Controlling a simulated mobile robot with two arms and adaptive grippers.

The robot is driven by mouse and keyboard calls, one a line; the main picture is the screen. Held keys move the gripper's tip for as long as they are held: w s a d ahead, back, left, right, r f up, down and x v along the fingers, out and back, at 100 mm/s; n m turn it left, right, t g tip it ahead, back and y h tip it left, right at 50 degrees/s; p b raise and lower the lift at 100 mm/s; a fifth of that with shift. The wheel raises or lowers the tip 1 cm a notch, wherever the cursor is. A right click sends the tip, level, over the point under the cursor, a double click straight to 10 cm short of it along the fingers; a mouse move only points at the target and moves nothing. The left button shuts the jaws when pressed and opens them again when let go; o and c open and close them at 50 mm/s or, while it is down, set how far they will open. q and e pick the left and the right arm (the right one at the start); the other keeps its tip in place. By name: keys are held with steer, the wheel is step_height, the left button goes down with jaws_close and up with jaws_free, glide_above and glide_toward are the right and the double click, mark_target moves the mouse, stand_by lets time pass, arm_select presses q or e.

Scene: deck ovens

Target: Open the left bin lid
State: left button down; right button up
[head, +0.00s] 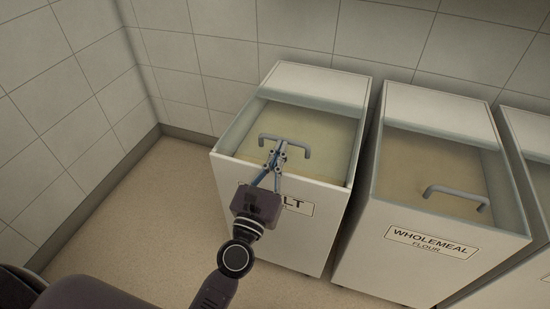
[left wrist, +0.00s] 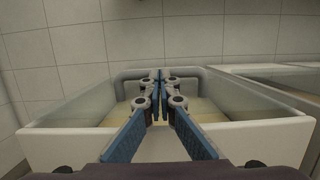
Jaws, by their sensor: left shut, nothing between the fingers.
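The left bin (head: 338,217) is white, with a label partly hidden by my gripper, ending in "LT". Its lid (head: 325,125) looks clear, lies down over the front of the bin, and shows pale contents below. A grey bar handle (head: 298,149) stands on the lid; it also shows in the left wrist view (left wrist: 122,80). My left gripper (head: 280,147) reaches over the bin's front edge, its tips at the handle's middle. In the left wrist view its blue-sided fingers (left wrist: 160,76) are together and empty, in front of the bar. Whether they touch it I cannot tell. My right gripper is out of view.
A wholemeal flour bin (head: 402,270) with a similar handle (head: 456,195) stands close on the right. Another bin (head: 530,135) is cut off at the right edge. Tiled walls are behind and left. The floor (head: 150,215) left of the bins is clear.

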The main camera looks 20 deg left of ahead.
mark_target(288, 136)
arm_select(q)
steer(key=w, duration=0.5)
steer(key=shift+w+d, duration=0.1)
steer(key=shift+w, duration=0.4)
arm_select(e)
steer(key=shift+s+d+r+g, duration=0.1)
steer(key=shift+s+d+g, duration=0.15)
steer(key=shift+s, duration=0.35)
